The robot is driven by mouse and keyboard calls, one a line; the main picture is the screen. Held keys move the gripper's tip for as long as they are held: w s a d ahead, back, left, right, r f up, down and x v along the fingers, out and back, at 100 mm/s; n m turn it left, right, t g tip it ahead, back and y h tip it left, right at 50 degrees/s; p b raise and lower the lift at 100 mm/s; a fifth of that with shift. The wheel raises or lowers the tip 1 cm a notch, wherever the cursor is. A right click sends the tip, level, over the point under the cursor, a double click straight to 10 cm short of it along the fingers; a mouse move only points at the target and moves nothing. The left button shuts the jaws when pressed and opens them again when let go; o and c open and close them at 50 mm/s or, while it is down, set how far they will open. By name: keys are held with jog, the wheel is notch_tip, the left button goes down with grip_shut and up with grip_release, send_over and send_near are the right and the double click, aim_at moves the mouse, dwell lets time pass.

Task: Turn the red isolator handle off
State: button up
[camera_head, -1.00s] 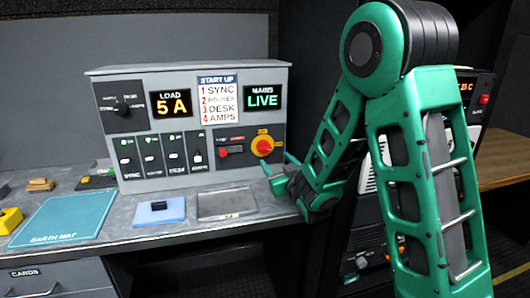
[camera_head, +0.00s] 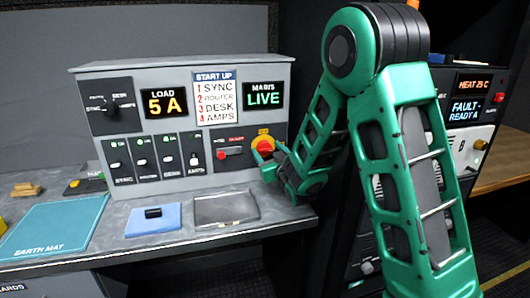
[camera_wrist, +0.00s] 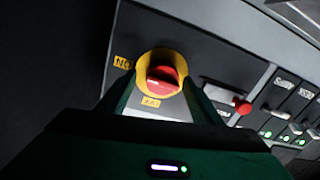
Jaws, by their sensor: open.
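The red isolator handle (camera_wrist: 163,77) sits on a round yellow plate (camera_wrist: 144,68) at the lower right of the grey panel (camera_head: 180,87). In the wrist view its grip bar lies nearly level across the picture, with yellow labels at the plate's left and below it. In the head view the handle (camera_head: 264,144) is partly covered by my gripper. My gripper (camera_wrist: 160,103) is open, with one finger on either side of the handle in the wrist view. Whether the fingers touch it I cannot tell. The load display reads 5 A and the mains display (camera_head: 263,95) reads LIVE.
A smaller red knob (camera_wrist: 242,106) is beside the isolator. Below are a blue pad with a black block (camera_head: 153,212) and a grey tray (camera_head: 226,208). A rack (camera_head: 470,110) stands right of my arm.

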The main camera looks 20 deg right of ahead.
jog(key=shift+a, duration=0.1)
jog(key=c, duration=1)
jog(key=n, duration=0.4)
jog(key=shift+n, duration=0.3)
jog(key=n, duration=0.4)
jog(key=shift+a+g, duration=0.15)
jog(key=shift+g, duration=0.15)
jog(key=n, duration=0.4)
jog(key=shift+a+f+n+h, duration=0.1)
jog(key=shift+n+h, duration=0.2)
jog(key=shift+h, duration=0.1)
jog(key=shift+n, duration=2)
jog(key=shift+f, duration=0.1)
